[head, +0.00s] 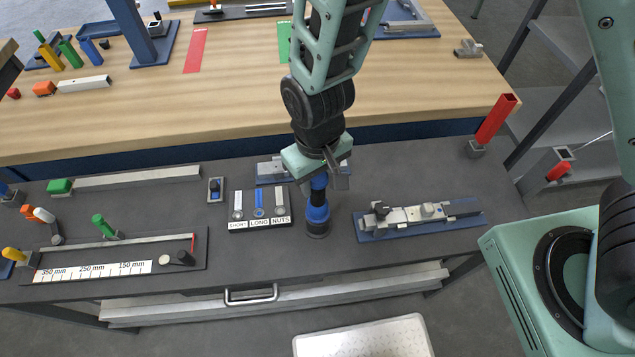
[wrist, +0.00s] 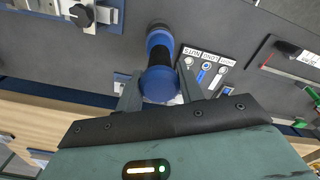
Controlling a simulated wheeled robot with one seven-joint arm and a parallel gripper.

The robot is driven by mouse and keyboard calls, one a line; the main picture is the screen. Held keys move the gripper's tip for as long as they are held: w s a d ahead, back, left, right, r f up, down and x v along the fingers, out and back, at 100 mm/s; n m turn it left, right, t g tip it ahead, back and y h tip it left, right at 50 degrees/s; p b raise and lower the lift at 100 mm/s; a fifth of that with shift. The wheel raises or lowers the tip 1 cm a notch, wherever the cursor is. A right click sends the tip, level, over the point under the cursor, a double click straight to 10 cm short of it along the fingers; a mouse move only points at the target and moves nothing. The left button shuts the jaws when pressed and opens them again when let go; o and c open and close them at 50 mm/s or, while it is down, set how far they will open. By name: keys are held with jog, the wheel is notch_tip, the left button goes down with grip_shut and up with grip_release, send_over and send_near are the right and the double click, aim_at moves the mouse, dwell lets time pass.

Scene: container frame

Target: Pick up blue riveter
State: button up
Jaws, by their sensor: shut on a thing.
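The blue riveter (head: 317,211) is a blue and black cylinder-shaped tool standing upright in the head view, its dark lower end at the dark grey bench top. My gripper (head: 328,178) is over it from above, with its fingers at the riveter's upper part. In the wrist view the blue riveter (wrist: 160,80) lies between the two fingers of my gripper (wrist: 158,92), which is shut on it. I cannot tell whether its lower end rests on the bench or in a holder.
A small board labelled SHORT, LONG, NUTS (head: 260,223) stands just left of the riveter. A blue plate with a metal fixture (head: 420,215) lies to the right. A measuring rail (head: 110,268) is at the left. Another blue-based fixture (head: 272,172) sits behind my gripper.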

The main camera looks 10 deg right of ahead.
notch_tip(320, 180, up, 9)
jog(key=shift+f+b, duration=0.1)
jog(key=shift+b, duration=0.8)
jog(key=shift+o, duration=0.4)
jog(key=shift+w, duration=0.1)
